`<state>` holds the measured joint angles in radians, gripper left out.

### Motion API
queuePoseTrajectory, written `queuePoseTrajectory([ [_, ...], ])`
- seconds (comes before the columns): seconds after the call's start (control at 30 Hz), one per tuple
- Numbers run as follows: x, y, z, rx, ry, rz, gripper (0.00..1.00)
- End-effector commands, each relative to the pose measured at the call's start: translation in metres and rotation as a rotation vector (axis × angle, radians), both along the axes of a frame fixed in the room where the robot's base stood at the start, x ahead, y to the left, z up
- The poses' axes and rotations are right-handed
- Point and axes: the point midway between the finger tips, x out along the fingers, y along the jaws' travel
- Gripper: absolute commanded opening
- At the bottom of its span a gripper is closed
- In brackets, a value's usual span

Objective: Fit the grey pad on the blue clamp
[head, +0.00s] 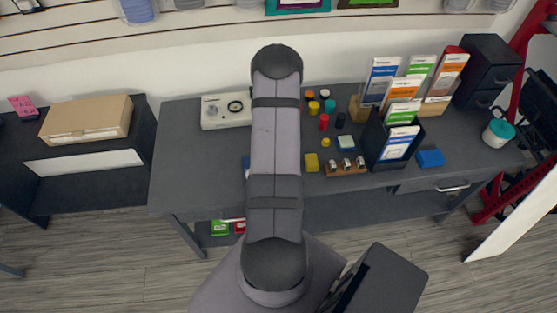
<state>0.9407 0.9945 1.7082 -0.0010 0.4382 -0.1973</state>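My arm stretches across the middle of the head view, and its links cover part of the dark table. My gripper does not show. A small blue thing (247,162) peeks out at the left edge of my arm, mostly hidden; I cannot tell whether it is the blue clamp. A blue block-like thing (431,158) lies on the right part of the table, too small to identify surely. I cannot make out a grey pad; it may be behind my arm.
The dark table (190,160) is clear at its left. A white box (226,111) stands at the back. Several small coloured pieces, a yellow block (312,162) and a wooden holder (345,170) lie right of my arm. A black brochure rack (377,138) stands beyond them.

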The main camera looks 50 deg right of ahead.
Motion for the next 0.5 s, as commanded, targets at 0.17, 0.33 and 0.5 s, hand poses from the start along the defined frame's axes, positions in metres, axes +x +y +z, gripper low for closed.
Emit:
queuePoseTrajectory([
  [0.17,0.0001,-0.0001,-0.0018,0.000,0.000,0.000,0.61],
  [0.33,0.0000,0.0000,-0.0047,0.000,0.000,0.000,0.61],
  [0.5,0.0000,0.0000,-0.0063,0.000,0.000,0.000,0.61],
])
